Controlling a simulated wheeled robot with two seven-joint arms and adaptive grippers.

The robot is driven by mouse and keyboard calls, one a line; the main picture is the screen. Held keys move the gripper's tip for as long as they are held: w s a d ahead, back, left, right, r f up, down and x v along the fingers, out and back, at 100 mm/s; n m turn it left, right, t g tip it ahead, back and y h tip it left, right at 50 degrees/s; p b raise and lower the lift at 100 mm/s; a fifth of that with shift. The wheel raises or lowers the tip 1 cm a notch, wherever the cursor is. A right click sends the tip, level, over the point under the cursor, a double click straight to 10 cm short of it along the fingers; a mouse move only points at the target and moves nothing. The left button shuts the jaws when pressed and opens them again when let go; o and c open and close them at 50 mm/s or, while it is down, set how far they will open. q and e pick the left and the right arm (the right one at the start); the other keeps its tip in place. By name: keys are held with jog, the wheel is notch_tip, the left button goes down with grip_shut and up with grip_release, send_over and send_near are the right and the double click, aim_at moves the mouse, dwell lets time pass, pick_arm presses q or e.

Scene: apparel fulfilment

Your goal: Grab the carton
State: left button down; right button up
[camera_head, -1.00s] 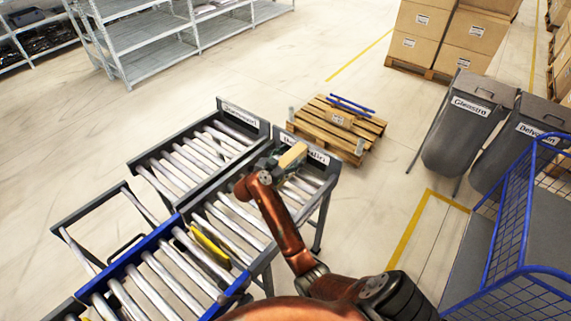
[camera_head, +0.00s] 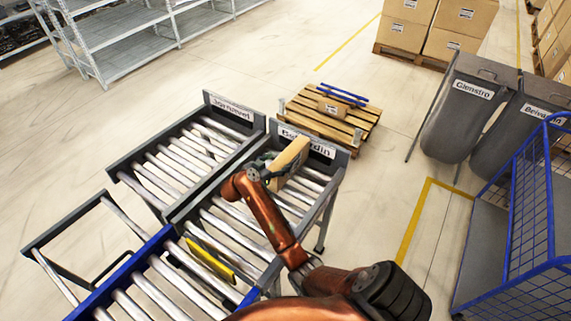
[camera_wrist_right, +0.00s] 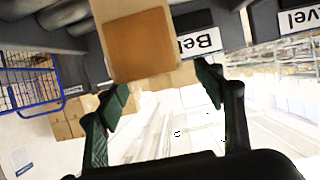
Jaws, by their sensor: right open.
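A tan carton (camera_head: 290,155) stands on the rollers at the far end of the right-hand conveyor lane, just before the white name plate. My right gripper (camera_head: 268,171) is at its near left side. In the right wrist view the carton (camera_wrist_right: 145,46) fills the top middle, and the fingers of my right gripper (camera_wrist_right: 163,86) are spread apart on either side of its lower end. I cannot tell whether either finger touches it. Part of the carton is hidden behind the gripper in the head view. My left gripper is not in view.
The roller conveyor (camera_head: 172,243) has dark side rails and a yellow piece (camera_head: 210,262) among the rollers. A wooden pallet (camera_head: 310,119) with a small box lies behind it. Grey bins (camera_head: 462,110) and a blue wire cart (camera_head: 530,215) stand at the right. Open floor lies between.

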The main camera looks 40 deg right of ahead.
aim_at(286, 156)
jog(key=shift+d+f, duration=0.25)
jog(key=shift+d, duration=0.65)
jog(key=b+x, duration=0.1)
jog(key=x, duration=0.4)
jog(key=shift+w+b, duration=0.15)
jog(key=shift+b, duration=0.15)
jog(key=shift+r, duration=0.15)
jog(key=shift+a, duration=0.1)
jog(key=shift+c, duration=0.5)
grip_shut()
